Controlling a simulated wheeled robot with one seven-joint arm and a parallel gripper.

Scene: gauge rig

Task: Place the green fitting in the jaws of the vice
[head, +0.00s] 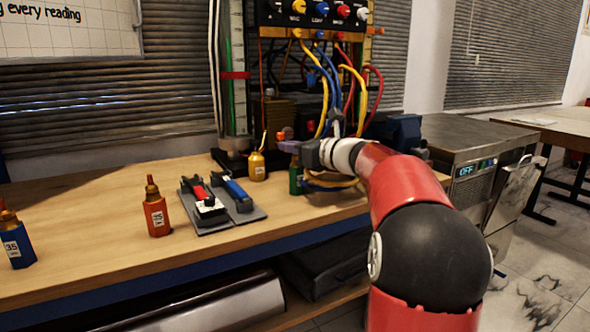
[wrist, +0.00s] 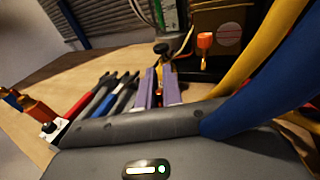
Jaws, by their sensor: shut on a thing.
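The green fitting (head: 296,180) is a small bottle-like piece near the right end of the bench in the head view. Its top is hidden behind my gripper (head: 286,146). My gripper is shut on the fitting, with its purple fingers at the fitting's upper part. I cannot tell whether the fitting's base touches the bench.
A yellow fitting (head: 256,166) stands left of my gripper. Pliers-like tools lie on a grey mat (head: 243,217). An orange fitting (head: 157,212) and a blue fitting (head: 17,246) stand further left. Yellow, blue and red hoses (head: 359,95) hang from the panel (head: 312,14) close behind my gripper.

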